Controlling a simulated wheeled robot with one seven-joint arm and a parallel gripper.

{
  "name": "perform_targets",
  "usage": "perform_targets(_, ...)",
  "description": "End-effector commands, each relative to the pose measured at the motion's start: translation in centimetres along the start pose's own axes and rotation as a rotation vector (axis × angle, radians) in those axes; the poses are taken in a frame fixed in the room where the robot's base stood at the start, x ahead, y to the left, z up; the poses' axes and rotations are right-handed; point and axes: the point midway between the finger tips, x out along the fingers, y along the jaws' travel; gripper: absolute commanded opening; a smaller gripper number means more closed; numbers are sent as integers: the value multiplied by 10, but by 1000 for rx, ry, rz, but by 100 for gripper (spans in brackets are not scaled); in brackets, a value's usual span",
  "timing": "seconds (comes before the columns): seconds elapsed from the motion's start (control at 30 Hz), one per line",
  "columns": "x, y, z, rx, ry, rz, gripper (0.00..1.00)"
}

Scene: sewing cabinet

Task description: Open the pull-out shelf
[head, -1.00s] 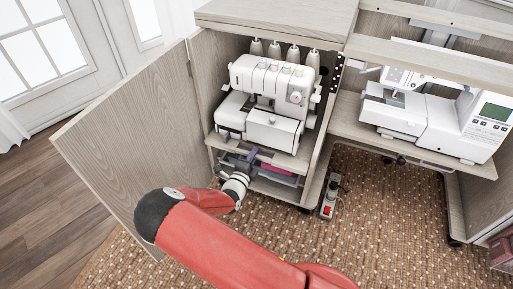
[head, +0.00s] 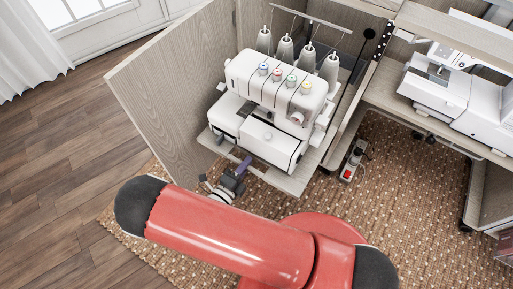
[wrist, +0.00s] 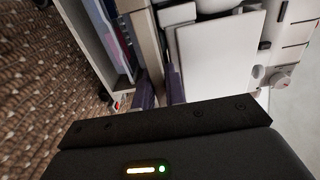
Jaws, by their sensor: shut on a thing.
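The pull-out shelf (head: 287,182) is a light wood board, and it stands out past the front of the cabinet. A white serger (head: 272,105) with several thread cones sits on it. The serger's white body also shows there (wrist: 217,60).
The cabinet door (head: 170,90) stands open at the left. A power strip (head: 351,165) lies on the brown woven rug (head: 400,220) at the right. A sewing machine (head: 437,85) stands on the desk at the right. Rug and wood floor in front are clear.

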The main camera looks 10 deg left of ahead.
Motion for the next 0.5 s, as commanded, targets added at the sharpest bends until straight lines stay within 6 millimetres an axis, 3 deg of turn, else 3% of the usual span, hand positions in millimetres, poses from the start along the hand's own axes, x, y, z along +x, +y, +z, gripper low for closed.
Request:
perform_targets(0.2, -33, 1, 0, -1, -1, 2, 0)
perform_targets(0.5, -49, 1, 0, -2, 1, 1, 0)
